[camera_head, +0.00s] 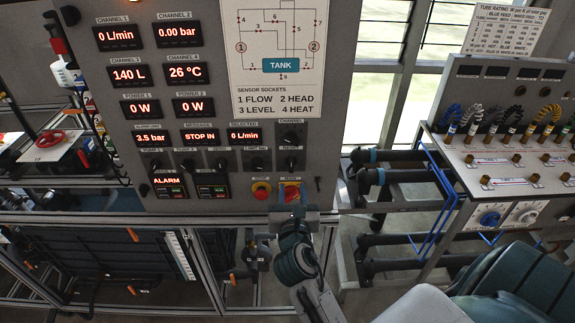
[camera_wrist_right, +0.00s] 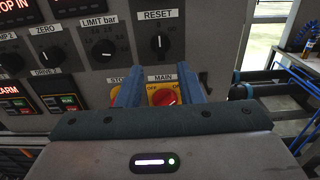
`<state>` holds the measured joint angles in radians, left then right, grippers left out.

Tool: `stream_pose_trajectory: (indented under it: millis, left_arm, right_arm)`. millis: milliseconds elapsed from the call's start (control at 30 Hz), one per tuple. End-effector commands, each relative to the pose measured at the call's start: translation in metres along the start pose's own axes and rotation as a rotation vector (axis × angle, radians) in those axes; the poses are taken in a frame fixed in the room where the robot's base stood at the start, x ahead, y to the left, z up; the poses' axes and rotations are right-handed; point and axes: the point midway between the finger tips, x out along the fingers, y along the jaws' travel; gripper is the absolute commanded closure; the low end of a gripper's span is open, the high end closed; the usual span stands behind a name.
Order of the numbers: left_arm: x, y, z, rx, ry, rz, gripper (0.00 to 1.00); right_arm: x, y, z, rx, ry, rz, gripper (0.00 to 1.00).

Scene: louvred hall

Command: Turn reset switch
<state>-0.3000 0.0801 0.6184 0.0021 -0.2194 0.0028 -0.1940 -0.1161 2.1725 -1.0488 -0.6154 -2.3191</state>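The reset switch (camera_wrist_right: 160,43) is a black round knob under a RESET label on the grey panel in the right wrist view. In the head view it is a small dark knob (camera_head: 290,161) at the panel's lower right, below the CHANNEL knob. My right gripper (camera_head: 291,203) is in front of the panel's lower edge, below the reset switch. In the right wrist view its two blue fingers (camera_wrist_right: 153,68) are apart with nothing held, and the red MAIN switch (camera_wrist_right: 163,95) shows between them. Contact with the panel cannot be told. My left gripper is not in view.
The yellow-rimmed red STOP button (camera_head: 261,190) sits left of the MAIN switch, partly behind a finger in the wrist view. The LIMIT bar knob (camera_wrist_right: 103,50) is left of the reset switch. A bench with coloured cables (camera_head: 500,160) stands at the right.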

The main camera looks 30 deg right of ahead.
Motion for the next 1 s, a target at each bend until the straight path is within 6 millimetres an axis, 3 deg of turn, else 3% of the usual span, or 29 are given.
stream_pose_trajectory:
  millis: [567, 1000]
  left_arm:
    - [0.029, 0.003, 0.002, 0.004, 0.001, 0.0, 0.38]
    - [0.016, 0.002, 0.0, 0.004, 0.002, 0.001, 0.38]
  right_arm:
    - [0.081, 0.0, -0.003, 0.001, -0.003, 0.001, 0.66]
    - [0.089, 0.0, 0.0, 0.002, 0.002, 0.001, 0.66]
